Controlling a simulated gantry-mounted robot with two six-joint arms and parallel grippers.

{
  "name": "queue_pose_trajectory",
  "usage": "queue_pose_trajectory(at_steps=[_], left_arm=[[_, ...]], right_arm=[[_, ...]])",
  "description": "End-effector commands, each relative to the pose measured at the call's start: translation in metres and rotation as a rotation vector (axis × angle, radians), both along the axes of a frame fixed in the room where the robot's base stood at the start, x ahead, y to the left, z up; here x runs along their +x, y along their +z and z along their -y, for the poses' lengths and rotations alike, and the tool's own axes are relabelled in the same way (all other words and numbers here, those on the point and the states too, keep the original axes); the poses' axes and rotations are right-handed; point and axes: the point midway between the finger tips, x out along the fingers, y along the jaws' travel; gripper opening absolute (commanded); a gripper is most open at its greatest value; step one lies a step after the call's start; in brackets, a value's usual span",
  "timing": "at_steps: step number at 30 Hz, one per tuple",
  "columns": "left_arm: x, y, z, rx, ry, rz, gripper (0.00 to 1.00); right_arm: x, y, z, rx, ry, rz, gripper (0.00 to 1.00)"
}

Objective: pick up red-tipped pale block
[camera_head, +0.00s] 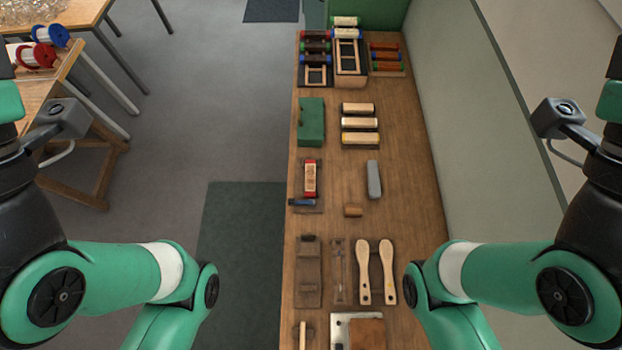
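A pale tan block with red at its ends and edge (310,178) lies on the left part of the wooden bench, its long side running away from me. It is the closest match to the red-tipped pale block, though its fine detail is too small to tell. It stands apart from both my arms. My arms come in from the left and right and bend down out of the bottom of the picture. Neither gripper is in view.
Behind it on the bench (420,190) sit a green block (311,122) and pale blocks (359,123). A blue-ended piece (303,203) lies just in front. A grey bar (373,180), small tan block (353,210) and wooden paddles (363,270) are nearby. The right strip is clear.

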Motion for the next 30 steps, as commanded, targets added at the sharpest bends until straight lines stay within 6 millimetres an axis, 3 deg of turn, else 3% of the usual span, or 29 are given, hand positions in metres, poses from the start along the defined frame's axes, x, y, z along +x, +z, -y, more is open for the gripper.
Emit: queue_pose_trajectory(at_steps=[3,19,30], left_arm=[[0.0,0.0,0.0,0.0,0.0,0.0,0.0],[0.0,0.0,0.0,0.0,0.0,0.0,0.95],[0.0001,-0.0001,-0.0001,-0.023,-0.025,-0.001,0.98]], right_arm=[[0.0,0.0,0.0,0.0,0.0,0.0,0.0],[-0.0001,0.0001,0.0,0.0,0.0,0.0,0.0],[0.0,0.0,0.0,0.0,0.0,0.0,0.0]])
